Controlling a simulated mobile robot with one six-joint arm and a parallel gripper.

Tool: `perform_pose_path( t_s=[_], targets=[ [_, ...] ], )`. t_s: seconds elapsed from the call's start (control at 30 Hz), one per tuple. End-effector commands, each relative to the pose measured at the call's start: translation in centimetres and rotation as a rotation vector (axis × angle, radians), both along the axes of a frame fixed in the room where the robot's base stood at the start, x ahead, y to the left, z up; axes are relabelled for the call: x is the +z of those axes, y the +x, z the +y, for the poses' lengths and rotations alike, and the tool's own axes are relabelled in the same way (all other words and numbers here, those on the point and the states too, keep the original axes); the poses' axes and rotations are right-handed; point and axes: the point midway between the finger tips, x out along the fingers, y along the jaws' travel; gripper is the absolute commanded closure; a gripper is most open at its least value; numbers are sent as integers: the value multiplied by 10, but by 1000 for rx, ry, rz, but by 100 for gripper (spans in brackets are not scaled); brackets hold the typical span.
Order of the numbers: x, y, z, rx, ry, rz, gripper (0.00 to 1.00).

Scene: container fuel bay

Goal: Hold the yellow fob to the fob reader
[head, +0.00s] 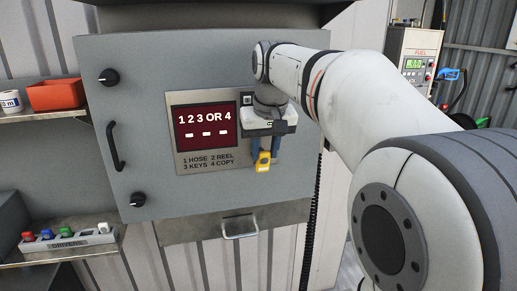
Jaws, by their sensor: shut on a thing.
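The yellow fob (262,162) is between the fingertips of my gripper (264,154), below the gripper body. My gripper is shut on the fob and is in front of the right part of the grey cabinet door. A panel (179,152) on the door carries a dark red display (206,126) reading "1 2 3 OR 4" with several dashes. Below it is printed "1 HOSE 2 REEL 3 KEYS 4 COPY". A small dark square (247,99) shows at the panel's upper right; I cannot tell whether it is the fob reader. My gripper hides the panel's right part.
The grey cabinet (150,60) has two black knobs and a black handle (115,146). A drawer (190,231) with a metal handle is below. At left, shelves hold an orange bin (56,95) and a "DRIVERS" rack (68,242) with coloured fobs. A fuel pump (412,62) stands behind my arm.

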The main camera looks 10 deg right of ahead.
Motion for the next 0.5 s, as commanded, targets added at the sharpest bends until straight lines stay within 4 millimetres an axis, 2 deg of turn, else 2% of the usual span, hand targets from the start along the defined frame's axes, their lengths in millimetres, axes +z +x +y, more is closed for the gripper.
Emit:
perform_pose_path(
  t_s=[0.5],
  targets=[
    [-2, -53, -1, -1, 0, -2, 92]
  ],
)
